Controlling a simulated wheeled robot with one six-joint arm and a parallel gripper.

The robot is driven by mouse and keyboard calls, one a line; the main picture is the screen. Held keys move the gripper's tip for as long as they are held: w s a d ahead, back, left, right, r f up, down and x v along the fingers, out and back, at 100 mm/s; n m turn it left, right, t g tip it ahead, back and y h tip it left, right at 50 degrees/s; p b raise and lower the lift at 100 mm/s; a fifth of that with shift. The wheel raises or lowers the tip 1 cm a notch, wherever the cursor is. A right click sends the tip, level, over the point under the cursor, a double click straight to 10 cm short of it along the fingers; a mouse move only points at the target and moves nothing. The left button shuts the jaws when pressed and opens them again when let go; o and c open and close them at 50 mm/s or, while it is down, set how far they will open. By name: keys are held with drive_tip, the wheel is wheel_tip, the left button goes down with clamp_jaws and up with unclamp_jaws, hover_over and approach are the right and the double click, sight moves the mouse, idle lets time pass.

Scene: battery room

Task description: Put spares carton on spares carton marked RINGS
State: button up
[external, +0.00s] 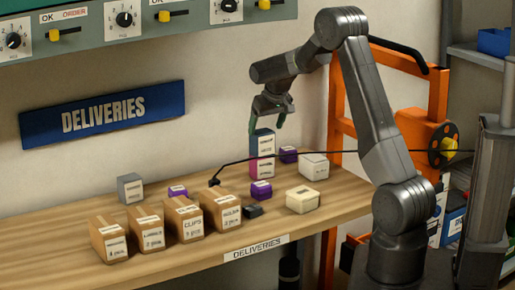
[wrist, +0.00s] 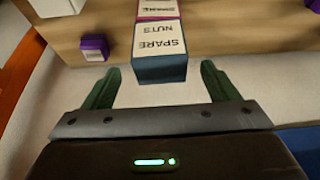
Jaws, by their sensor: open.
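A narrow stack of cartons stands at the back of the wooden counter. Its top carton (external: 262,140) is dark blue with a white label; in the wrist view this carton (wrist: 160,45) reads SPARE NUTS. A magenta carton (external: 262,168) with a white label is under it; it also shows in the wrist view (wrist: 168,9), its second label word unclear. I cannot read RINGS on any carton. My gripper (external: 268,121) is open and empty, pointing down just above the stack. In the wrist view its fingertips (wrist: 161,70) lie to either side of the blue carton, apart from it.
Brown boxes (external: 186,220) stand in a row along the counter's (external: 60,255) front left. A white box (external: 313,166), a cream box (external: 303,199), purple boxes (external: 261,190) and a black item (external: 253,211) stand near the stack. A grey box (external: 130,188) is back left.

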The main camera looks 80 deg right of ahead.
drive_tip(key=shift+b+v, duration=0.3)
drive_tip(key=shift+v, duration=2.5)
drive_tip(key=shift+o, duration=2.1)
drive_tip(key=shift+a, duration=0.15)
drive_tip(key=a+r+n+g+y+p, duration=0.1)
drive_tip(key=a+n+g+y+p, duration=0.2)
drive_tip(key=a+n+p, duration=1.05)
wheel_tip(320, 180, down, 10)
drive_tip(key=d+n+b, duration=0.3)
drive_tip(key=n+b, duration=0.1)
drive_tip(key=b, duration=0.7)
drive_tip(key=shift+w+r+b, duration=0.15)
drive_tip(key=shift+w+b, duration=0.05)
drive_tip(key=shift+b, duration=0.2)
drive_tip(key=shift+n, duration=0.25)
